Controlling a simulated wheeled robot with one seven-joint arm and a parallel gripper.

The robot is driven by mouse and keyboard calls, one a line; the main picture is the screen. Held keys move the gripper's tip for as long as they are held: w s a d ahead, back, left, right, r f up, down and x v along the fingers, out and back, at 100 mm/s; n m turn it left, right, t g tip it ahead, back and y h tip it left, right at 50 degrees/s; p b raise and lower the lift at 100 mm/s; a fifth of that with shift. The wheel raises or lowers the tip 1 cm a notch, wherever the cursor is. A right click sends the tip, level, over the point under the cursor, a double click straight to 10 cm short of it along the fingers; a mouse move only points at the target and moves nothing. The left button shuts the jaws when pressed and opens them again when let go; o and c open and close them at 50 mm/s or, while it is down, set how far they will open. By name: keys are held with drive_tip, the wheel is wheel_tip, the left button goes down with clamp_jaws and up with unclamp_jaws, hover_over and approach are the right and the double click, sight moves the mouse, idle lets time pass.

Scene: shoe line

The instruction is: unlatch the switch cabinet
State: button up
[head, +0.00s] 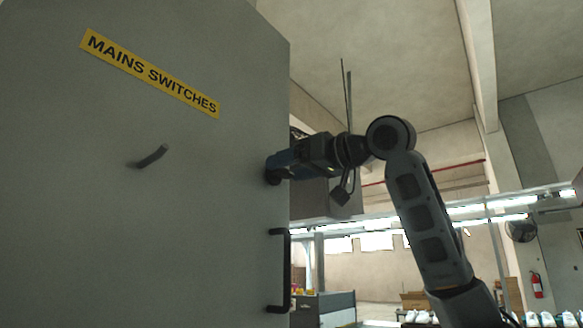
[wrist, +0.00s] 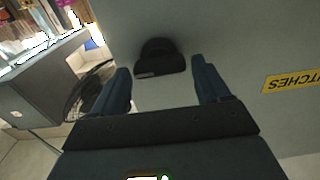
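The switch cabinet (head: 190,215) has a large grey door with a yellow "MAINS SWITCHES" label (head: 150,73), and its door looks shut. A black latch knob (wrist: 158,58) sits on the door near its edge. It also shows in part in the head view (head: 271,178), partly hidden by the fingers. My gripper (wrist: 161,66) is open, with one blue finger on each side of the knob. I cannot tell whether either finger touches it. In the head view my gripper (head: 279,166) reaches the door's right edge from the right.
A black pull handle (head: 286,270) stands out below my gripper on the door's right edge. A short dark curved lever (head: 150,157) is on the door under the label. Grey cabinets (head: 325,308), white shoes (head: 418,317) and a fire extinguisher (head: 536,285) are farther back.

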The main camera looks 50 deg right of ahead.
drive_tip(key=shift+o, duration=0.9)
drive_tip(key=s+b, duration=0.2)
drive_tip(key=s, duration=0.5)
drive_tip(key=shift+s+d, duration=0.15)
drive_tip(key=shift+s, duration=0.25)
